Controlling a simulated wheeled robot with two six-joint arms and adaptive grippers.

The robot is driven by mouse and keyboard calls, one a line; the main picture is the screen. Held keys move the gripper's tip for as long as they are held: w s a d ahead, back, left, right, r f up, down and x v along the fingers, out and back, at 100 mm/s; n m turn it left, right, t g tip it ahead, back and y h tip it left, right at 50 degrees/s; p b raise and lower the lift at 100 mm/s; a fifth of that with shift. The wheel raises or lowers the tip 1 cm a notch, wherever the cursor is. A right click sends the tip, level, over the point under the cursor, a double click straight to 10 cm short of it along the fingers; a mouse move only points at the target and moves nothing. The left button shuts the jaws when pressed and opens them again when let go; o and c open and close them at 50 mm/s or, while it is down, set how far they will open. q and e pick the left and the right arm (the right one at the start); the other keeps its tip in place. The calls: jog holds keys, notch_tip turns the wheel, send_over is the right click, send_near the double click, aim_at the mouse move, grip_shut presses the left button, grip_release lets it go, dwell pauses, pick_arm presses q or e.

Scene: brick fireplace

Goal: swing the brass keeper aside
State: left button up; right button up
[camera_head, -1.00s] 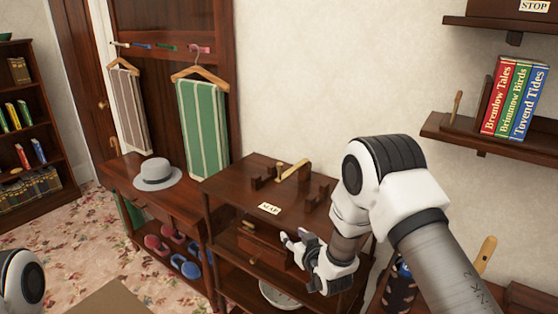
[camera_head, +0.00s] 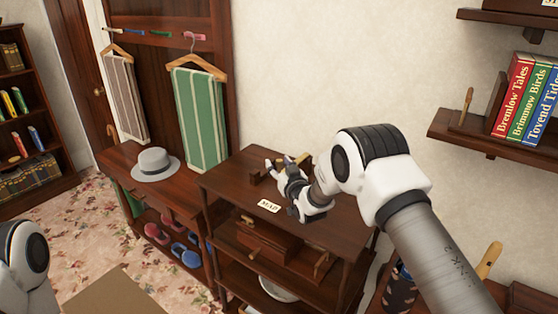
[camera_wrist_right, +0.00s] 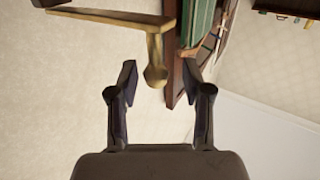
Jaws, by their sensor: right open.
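The brass keeper (camera_head: 304,158) is a brass-coloured bar above the top of the dark wooden shelf unit (camera_head: 225,181), mostly hidden behind my right gripper in the head view. In the right wrist view the keeper (camera_wrist_right: 100,18) is a long flat bar with a short stem ending in a rounded knob. My right gripper (camera_head: 278,162) is open and empty over the shelf top beside the keeper. In the right wrist view the knob lies ahead, between the lines of the open fingertips (camera_wrist_right: 159,75), with no visible contact. My left gripper is out of view.
A grey hat (camera_head: 154,165) sits on the bench to the left. A wall shelf with books (camera_head: 515,90) is at right.

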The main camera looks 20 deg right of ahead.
jog(key=shift+w+d+f, duration=0.3)
jog(key=shift+w+f, duration=0.35)
jog(key=shift+w, duration=0.2)
jog(key=shift+s+a+r, duration=0.15)
jog(key=shift+s+r, duration=0.3)
jog(key=shift+s, duration=0.05)
grip_shut()
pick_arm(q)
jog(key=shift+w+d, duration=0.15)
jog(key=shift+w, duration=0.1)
pick_arm(e)
jog(key=shift+w+f, duration=0.1)
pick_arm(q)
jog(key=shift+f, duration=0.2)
pick_arm(e)
jog(key=shift+y, duration=0.3)
